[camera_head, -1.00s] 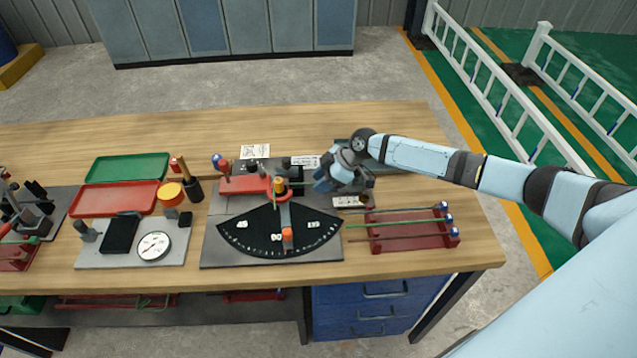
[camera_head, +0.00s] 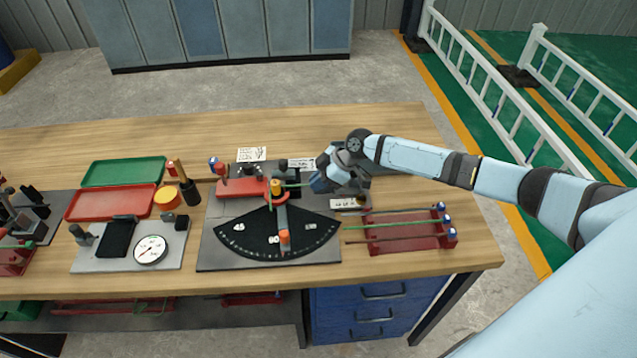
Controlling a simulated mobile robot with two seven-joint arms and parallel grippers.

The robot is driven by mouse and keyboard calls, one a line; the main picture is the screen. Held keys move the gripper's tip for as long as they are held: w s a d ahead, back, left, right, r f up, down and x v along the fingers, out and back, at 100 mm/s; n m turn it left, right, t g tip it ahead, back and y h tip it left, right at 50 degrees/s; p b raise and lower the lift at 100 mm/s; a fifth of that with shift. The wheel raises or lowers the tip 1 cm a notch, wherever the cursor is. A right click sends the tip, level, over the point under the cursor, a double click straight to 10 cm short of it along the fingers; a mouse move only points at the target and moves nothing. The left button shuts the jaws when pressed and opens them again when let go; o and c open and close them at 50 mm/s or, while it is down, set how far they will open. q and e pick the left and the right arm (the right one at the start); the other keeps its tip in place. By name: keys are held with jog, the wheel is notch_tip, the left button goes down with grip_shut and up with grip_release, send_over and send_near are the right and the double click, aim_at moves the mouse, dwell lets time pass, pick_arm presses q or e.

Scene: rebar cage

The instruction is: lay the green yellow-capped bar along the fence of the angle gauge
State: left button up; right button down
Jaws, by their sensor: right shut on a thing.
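The angle gauge is a black fan-shaped dial (camera_head: 255,243) with white numbers on a grey plate. It has an orange-tipped pointer arm (camera_head: 283,215) and a red block (camera_head: 243,188) at the back left, which looks like its fence. My right gripper (camera_head: 318,183) is shut over the back right of the gauge. A thin green bar (camera_head: 298,185) runs left from its fingers toward a yellow cap (camera_head: 276,187) near the pointer's pivot. Whether the bar touches the red block I cannot tell. The gripper hides the bar's right part. My left gripper is not in view.
A red rack (camera_head: 449,243) with several thin bars, one green, stands right of the gauge. A dial indicator (camera_head: 151,250) on a grey plate, a red tray (camera_head: 110,203) and a green tray (camera_head: 125,171) are to the left. The bench's back edge (camera_head: 330,115) is largely clear.

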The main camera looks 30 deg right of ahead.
jog(key=shift+w+r+p, duration=0.15)
jog(key=shift+r+p, duration=0.25)
jog(key=shift+r, duration=0.2)
jog(key=shift+w+r+p, duration=0.15)
jog(key=shift+r+p, duration=0.2)
jog(key=shift+r, duration=0.25)
jog(key=shift+s+r+p, duration=0.1)
jog(key=shift+r+p, duration=1.5)
jog(key=shift+r, duration=1.05)
